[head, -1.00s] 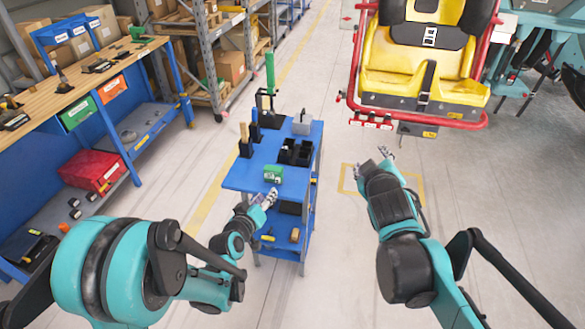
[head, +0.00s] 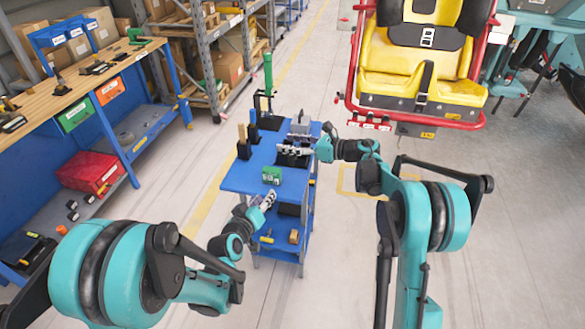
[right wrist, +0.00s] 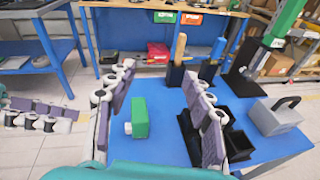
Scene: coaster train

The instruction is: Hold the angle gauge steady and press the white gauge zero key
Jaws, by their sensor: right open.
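The angle gauge, a small green block (head: 271,175), stands on the near part of the blue cart top. It also shows in the right wrist view (right wrist: 141,117), with a white round key (right wrist: 128,128) on its left side. My right gripper (head: 294,151) is above the cart top behind the gauge, over the black bins. In the right wrist view its two padded fingers (right wrist: 158,76) are spread, with nothing held and the gauge in the view between them. My left gripper (head: 268,200) is at the cart's near edge, apart from the gauge. Its fingers (right wrist: 40,114) look parted and empty.
The blue cart top (head: 240,180) also carries black bins (right wrist: 238,142), a grey block with a handle (right wrist: 274,115), wooden and blue-handled tools, and a tall green-handled tool (head: 268,75). A yellow coaster seat (head: 425,75) stands at right. A workbench (head: 80,75) stands at left.

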